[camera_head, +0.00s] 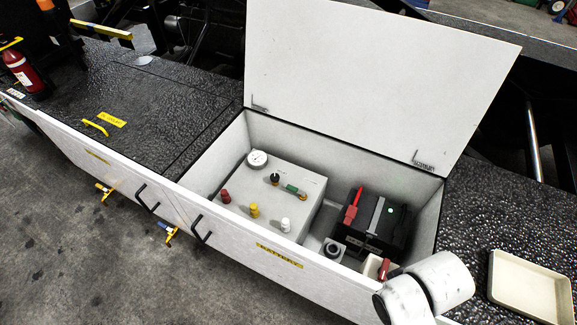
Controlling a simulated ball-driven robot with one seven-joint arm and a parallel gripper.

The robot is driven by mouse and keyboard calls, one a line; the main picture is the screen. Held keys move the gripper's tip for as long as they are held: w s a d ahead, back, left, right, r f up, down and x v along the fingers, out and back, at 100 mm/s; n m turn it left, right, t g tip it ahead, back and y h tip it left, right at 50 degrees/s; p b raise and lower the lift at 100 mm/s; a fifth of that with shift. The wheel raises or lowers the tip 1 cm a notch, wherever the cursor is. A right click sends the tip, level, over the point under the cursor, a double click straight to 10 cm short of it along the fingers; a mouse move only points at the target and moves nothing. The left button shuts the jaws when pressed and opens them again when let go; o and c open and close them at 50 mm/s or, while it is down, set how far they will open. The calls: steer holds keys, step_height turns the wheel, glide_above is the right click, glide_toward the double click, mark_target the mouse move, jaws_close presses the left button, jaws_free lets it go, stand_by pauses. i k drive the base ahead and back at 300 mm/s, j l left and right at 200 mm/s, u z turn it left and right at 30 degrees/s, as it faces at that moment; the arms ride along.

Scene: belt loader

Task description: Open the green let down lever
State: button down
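The small green lever (292,188) lies on top of a light grey control box (290,172) inside the open battery compartment. It slants down to the right, and a small brass-coloured part sits by its lower right end. At this size I cannot tell its exact position. Red, yellow, white and dark knobs and a round gauge (257,158) share the box top. White rounded links of my arm show at the lower right, over the compartment's front right corner. My gripper is not visible, and nothing covers the lever.
The white lid (370,75) stands open behind the compartment. A black battery (375,222) with a red clamp (352,207) sits right of the box. A beige tray (532,287) lies on the dark deck at the far right. Bare floor (120,265) is at the lower left.

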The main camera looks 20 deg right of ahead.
mark_target(293, 189)
steer(key=i+j+z, duration=0.3)
steer(key=i+j, duration=0.35)
steer(key=i+z, duration=0.15)
steer(key=i, duration=0.25)
